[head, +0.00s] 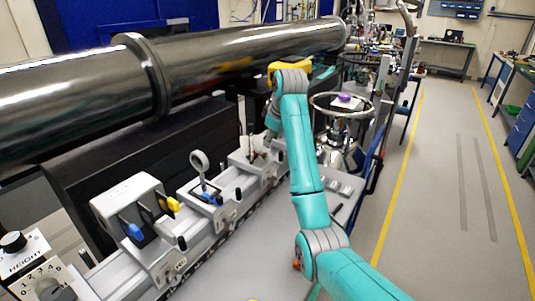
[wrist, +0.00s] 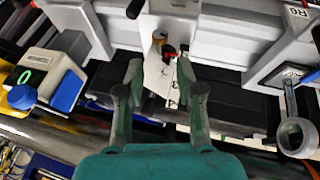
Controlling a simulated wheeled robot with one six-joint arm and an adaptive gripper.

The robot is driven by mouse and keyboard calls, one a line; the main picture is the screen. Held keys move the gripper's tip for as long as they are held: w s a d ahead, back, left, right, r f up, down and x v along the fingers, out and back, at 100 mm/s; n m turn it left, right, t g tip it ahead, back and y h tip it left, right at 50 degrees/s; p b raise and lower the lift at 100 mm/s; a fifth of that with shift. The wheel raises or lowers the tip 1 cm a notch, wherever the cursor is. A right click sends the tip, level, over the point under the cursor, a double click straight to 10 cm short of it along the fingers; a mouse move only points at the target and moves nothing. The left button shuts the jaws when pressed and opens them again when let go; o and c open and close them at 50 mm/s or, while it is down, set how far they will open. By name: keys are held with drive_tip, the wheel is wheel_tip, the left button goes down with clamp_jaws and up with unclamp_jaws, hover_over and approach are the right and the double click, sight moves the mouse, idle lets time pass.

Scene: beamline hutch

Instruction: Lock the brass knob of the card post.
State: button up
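My gripper (wrist: 160,78) is open, one finger each side of the card, with the knob apart from both tips. In the head view my arm reaches over the rail, and its end mostly hides the card post; the knob cannot be made out there.
A ring-shaped holder (head: 200,163) stands on the rail (head: 215,240); the ring also shows in the wrist view (wrist: 297,137). A white box (head: 133,200) with blue and yellow knobs is nearer. A large dark pipe (head: 80,90) runs behind. The floor at right is clear.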

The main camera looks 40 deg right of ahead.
sight(266, 156)
drive_tip(key=shift+t+h, duration=0.3)
drive_tip(key=shift+h, duration=0.2)
drive_tip(key=x, duration=0.9)
drive_tip(key=shift+s+a+f, duration=0.2)
drive_tip(key=shift+a+f, duration=0.15)
clamp_jaws()
